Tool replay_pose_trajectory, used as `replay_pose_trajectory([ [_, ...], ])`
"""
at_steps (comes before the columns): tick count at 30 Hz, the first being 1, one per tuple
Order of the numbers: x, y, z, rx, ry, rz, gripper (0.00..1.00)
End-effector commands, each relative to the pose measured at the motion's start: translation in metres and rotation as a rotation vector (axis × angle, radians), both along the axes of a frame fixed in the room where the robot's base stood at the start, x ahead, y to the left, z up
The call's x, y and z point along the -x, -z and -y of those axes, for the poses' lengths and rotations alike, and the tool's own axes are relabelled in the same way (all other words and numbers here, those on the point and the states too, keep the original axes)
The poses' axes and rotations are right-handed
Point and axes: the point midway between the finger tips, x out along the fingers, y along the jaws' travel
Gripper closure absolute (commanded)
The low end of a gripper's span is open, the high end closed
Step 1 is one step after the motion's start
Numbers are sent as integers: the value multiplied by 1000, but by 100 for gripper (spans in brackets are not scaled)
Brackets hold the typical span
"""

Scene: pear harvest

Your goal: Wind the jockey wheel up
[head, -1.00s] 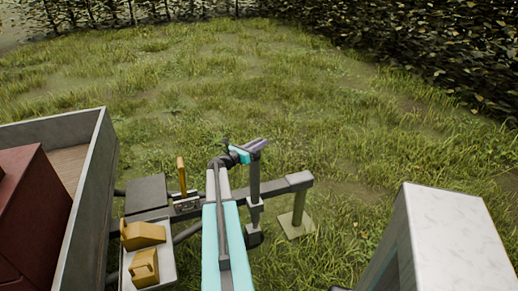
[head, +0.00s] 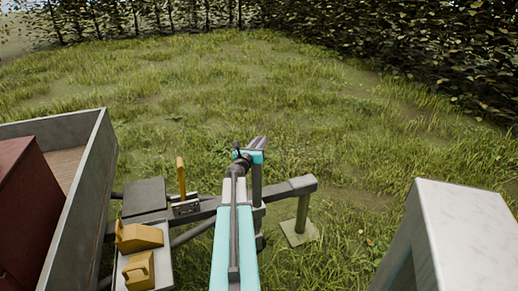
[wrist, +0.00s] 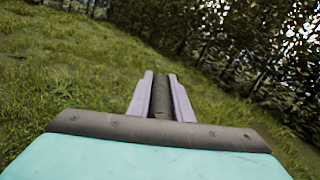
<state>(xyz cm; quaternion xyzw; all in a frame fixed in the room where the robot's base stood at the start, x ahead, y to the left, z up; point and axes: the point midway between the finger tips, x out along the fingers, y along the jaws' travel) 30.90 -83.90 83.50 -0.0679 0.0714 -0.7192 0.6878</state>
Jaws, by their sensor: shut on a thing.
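The jockey wheel's upright dark post (head: 257,180) stands at the trailer's drawbar (head: 276,193) in the head view. My teal arm partly covers its lower part and the wheel. My gripper (head: 260,143) is at the top of the post, its pale purple fingers pointing away and slightly right. In the wrist view my gripper (wrist: 160,82) is shut on a dark round handle (wrist: 160,101) lying between the two fingers. The rest of the crank is hidden behind my gripper and arm.
Yellow wedge-shaped blocks (head: 138,236) lie on a tray at left. A yellow lever (head: 181,175) rises from the drawbar. The trailer (head: 85,165) holds a red box. Open grass lies beyond, bounded by a hedge.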

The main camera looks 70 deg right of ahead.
Motion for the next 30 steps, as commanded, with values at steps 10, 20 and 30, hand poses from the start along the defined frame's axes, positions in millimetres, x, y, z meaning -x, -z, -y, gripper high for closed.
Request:
replay_pose_trajectory([
  [10,1,0,1,7,-85,1,100],
  [20,-1,-1,1,7,-157,0,100],
  [30,-4,-1,1,7,-216,1,100],
])
